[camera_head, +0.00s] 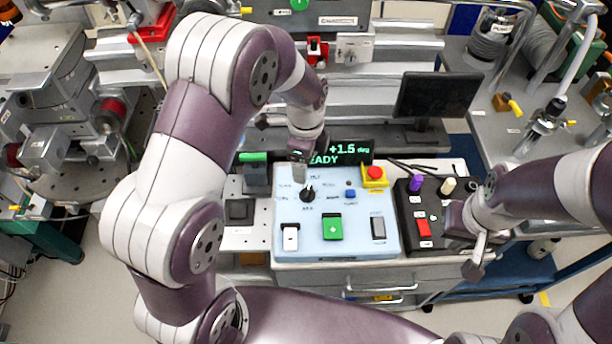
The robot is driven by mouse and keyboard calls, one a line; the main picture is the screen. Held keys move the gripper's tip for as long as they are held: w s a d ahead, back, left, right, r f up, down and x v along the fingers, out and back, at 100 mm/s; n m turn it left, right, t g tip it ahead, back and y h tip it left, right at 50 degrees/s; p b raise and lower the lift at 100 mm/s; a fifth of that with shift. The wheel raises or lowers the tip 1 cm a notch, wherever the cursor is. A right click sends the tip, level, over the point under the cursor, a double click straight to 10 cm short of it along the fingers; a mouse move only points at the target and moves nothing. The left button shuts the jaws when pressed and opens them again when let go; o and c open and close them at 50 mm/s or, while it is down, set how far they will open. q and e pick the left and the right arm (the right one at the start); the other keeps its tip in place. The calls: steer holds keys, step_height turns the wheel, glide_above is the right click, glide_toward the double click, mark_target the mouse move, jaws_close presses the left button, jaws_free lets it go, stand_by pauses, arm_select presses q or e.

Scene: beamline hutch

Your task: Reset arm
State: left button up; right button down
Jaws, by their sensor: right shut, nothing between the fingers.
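My left arm arches in from the left across the middle of the view. Its gripper (299,172) points down over the upper left of the light blue control panel (287,242), just above a black rotary knob (307,194). Its fingers are small and partly hidden, so I cannot tell whether they are open or whether they touch the panel. My right arm comes in from the right. Its gripper (474,267) is shut and empty, at the right of the black control box (408,238), near the front edge of the bench.
A dark monitor (437,95) stands behind.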

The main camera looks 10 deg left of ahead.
arm_select(q)
steer(key=shift+r, duration=0.85)
